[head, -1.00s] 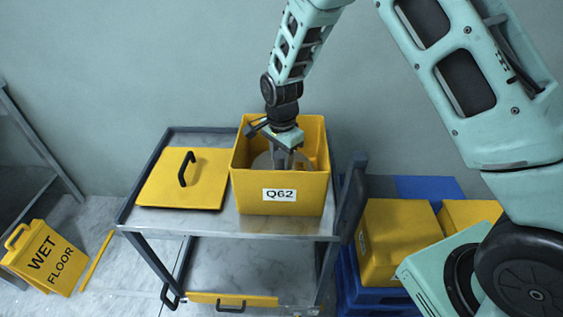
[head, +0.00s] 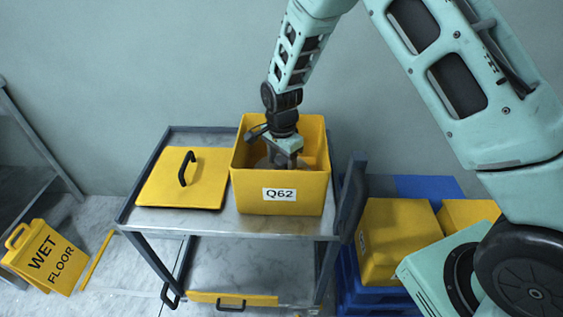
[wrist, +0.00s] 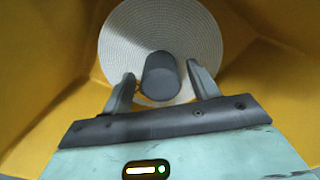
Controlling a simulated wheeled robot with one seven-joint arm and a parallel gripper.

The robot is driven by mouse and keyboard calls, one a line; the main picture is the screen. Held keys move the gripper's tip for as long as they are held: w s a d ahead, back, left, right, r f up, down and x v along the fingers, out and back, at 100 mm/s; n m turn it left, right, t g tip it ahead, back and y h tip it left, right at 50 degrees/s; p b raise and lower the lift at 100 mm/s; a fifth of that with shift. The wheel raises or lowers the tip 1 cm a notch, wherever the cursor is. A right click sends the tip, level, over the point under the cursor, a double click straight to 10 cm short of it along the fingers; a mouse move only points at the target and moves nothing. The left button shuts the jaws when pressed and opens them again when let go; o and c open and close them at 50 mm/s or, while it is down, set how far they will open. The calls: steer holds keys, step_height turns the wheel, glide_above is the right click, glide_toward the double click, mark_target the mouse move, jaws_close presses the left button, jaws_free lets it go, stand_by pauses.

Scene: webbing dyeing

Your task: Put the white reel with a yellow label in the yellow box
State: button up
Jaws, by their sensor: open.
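A white, ribbed reel (wrist: 127,38) with a dark grey hub (wrist: 160,76) lies inside the yellow box (head: 280,205), which is open and marked Q62. No yellow label shows on the reel's visible face. My gripper (head: 285,160) reaches down into the box from above. In the wrist view its two fingers (wrist: 160,80) are apart, one on each side of the hub. I cannot tell whether they touch it. In the head view the front wall of the box hides the fingertips and most of the reel.
The box stands on a metal cart (head: 180,219). A yellow lid (head: 205,165) with a black handle lies left of it. Yellow boxes (head: 395,235) on blue crates (head: 350,285) stand to the right. A wet floor sign (head: 45,258) stands at the left.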

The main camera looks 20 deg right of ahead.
step_height(320, 180, up, 11)
steer(key=s+a+r+n+y, duration=0.1)
steer(key=s+a+r+n, duration=0.35)
steer(key=s, duration=0.35)
steer(key=s+a+r+n, duration=0.3)
steer(key=s+n, duration=0.3)
steer(key=s, duration=0.2)
steer(key=s+d+n, duration=0.1)
steer(key=s+n, duration=0.9)
steer(key=s, duration=0.5)
steer(key=shift+d+r+n+b, duration=0.15)
steer(key=shift+r+n+b, duration=0.2)
steer(key=shift+b, duration=0.05)
steer(key=shift+r+p, duration=0.9)
